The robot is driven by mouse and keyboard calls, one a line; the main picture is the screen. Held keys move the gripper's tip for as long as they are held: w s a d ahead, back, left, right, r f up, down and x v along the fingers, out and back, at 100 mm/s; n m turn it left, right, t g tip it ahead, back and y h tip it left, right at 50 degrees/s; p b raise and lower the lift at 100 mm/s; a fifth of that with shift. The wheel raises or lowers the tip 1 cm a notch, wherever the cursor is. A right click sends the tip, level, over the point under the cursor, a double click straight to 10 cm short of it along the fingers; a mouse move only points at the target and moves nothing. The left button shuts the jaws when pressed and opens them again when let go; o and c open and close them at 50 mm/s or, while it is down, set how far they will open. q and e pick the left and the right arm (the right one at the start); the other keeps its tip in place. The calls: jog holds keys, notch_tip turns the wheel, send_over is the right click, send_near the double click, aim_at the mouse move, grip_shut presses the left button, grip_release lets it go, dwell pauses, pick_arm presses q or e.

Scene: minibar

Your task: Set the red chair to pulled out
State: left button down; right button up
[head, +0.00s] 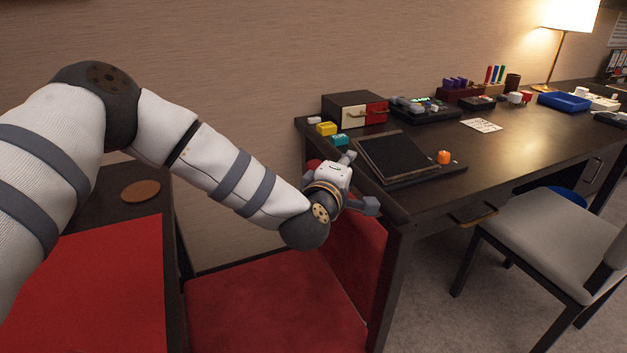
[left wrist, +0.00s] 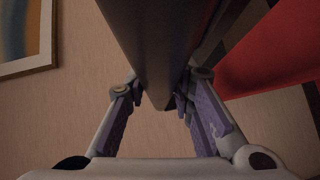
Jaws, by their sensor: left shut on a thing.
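The red chair has a wide red seat (head: 265,310) at the bottom middle of the head view. Its red backrest (head: 358,262) stands upright beside the left end of the desk. My left gripper (head: 362,182) is at the upper part of the backrest, near the desk corner. In the left wrist view, my fingers (left wrist: 165,112) are on both sides of a dark bar (left wrist: 155,50), which looks like the chair's frame, with red upholstery (left wrist: 270,55) to its right. The gripper is shut on it. The arm hides part of the chair. My right gripper is not in view.
A dark desk (head: 450,190) holds a tablet-like panel (head: 395,157), a small drawer box (head: 355,110) and other items. A grey chair (head: 550,225) is at right. Carpet shows between.

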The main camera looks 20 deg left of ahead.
pick_arm(q)
jog(key=w+d, duration=0.2)
jog(key=shift+w+d+r, duration=0.15)
jog(key=shift+w+d, duration=0.05)
jog(key=shift+w, duration=0.15)
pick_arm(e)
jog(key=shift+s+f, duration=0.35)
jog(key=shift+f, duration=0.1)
pick_arm(q)
jog(key=c, duration=1.4)
grip_release()
jog(key=shift+o, duration=0.2)
jog(key=s, duration=0.4)
jog(key=s+r, duration=0.1)
jog(key=s, duration=0.7)
jog(key=shift+d+r, duration=0.25)
jog(key=shift+d, duration=0.15)
